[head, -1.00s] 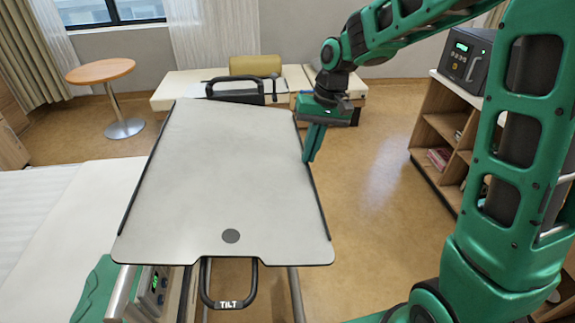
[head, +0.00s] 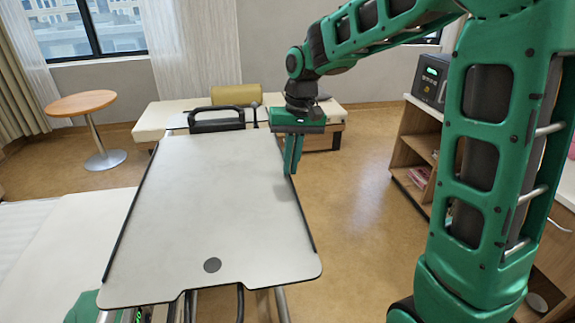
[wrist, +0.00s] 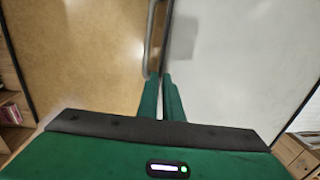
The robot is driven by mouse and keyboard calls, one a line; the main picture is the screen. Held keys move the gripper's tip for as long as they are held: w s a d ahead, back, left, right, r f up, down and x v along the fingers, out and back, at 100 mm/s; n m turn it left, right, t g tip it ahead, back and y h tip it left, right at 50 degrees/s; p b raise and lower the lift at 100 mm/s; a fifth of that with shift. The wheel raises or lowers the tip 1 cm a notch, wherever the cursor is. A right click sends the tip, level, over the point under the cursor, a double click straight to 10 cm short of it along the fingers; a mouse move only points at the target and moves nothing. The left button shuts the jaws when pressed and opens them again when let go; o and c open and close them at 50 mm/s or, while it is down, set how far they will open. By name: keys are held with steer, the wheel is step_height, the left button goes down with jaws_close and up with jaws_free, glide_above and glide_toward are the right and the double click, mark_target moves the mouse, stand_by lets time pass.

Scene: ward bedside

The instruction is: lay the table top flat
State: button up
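The table top (head: 205,200) is a pale grey panel with dark side rims and a dark round spot near its near edge. It fills the middle of the head view and looks sloped; the direction of tilt is hard to read. It also shows at right in the wrist view (wrist: 235,60). My gripper (head: 291,172) points down at the top's right-hand rim, towards the far end. In the wrist view its fingers (wrist: 160,78) are close together with a narrow gap at the rim; whether they pinch it is unclear. A dark loop (head: 240,302), mostly hidden, hangs below the near edge.
A bed (head: 60,240) lies to the left. A bench with a tan cushion (head: 236,95) stands behind the top, and a round wooden table (head: 80,103) at far left. A shelf unit (head: 415,150) stands right; floor between it and the top is clear.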

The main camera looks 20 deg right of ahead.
steer(key=o, duration=0.3)
steer(key=shift+w+a+r, duration=0.1)
steer(key=shift+w+a, duration=0.05)
steer(key=shift+a, duration=0.05)
steer(key=shift+d, duration=0.1)
steer(key=r, duration=0.7)
steer(key=d+r, duration=0.1)
steer(key=r, duration=0.2)
steer(key=shift+d+r, duration=0.1)
steer(key=shift+r, duration=0.2)
steer(key=s+d+f+m, duration=0.1)
steer(key=s+d+f, duration=0.3)
steer(key=s, duration=0.6)
steer(key=s+d+f+m, duration=0.2)
steer(key=s+d+f, duration=0.2)
steer(key=s, duration=0.6)
steer(key=s+d+f+m+h, duration=0.1)
steer(key=s+d+f, duration=0.3)
steer(key=s+d, duration=0.4)
steer(key=shift+s+f+m, duration=0.2)
steer(key=shift+s+m, duration=0.1)
steer(key=shift+s, duration=0.9)
